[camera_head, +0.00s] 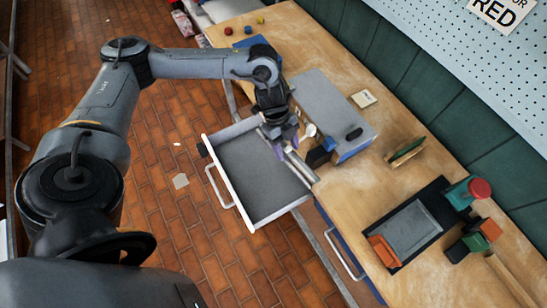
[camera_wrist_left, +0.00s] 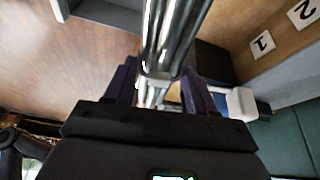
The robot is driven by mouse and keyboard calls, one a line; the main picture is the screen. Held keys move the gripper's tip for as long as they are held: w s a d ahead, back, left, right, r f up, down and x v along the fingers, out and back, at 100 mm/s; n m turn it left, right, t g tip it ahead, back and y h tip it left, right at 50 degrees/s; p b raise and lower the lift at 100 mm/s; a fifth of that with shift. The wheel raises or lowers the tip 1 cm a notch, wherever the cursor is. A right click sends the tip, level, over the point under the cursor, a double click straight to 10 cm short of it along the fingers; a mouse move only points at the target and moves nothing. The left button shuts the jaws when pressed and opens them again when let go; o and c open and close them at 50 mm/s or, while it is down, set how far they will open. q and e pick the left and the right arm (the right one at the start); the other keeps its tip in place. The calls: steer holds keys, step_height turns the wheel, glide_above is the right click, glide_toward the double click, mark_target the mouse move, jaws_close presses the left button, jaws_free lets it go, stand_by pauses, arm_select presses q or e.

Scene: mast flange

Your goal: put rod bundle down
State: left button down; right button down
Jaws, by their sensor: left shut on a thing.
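My left gripper (camera_head: 281,137) is over the right side of the open drawer (camera_head: 229,188), close to the bench edge. In the left wrist view its dark fingers (camera_wrist_left: 160,92) are shut on the rod bundle (camera_wrist_left: 176,32), a set of shiny metal rods. The rods run from between the fingers out past the top edge of that view. My right gripper is not in view.
The drawer's grey floor looks empty. A grey-topped box (camera_head: 325,103) stands on the bench beside the gripper. A black tray (camera_head: 443,193) and coloured blocks lie further right. Number cards (camera_wrist_left: 262,44) show in the wrist view. The brick floor left of the drawer is mostly clear.

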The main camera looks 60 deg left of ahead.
arm_select(q)
steer(key=m+b, duration=0.2)
steer(key=b, duration=0.8)
glide_above(256, 176)
steer(key=a, duration=0.2)
step_height(256, 176, down, 13)
steer(key=shift+g, duration=0.3)
step_height(256, 176, down, 6)
steer(key=shift+f+b, duration=0.1)
steer(key=shift+b, duration=0.65)
steer(key=shift+f+b, duration=0.55)
steer(key=shift+f, duration=1.3)
steer(key=shift+c, duration=1.9)
jaws_free()
steer(key=shift+f, duration=0.1)
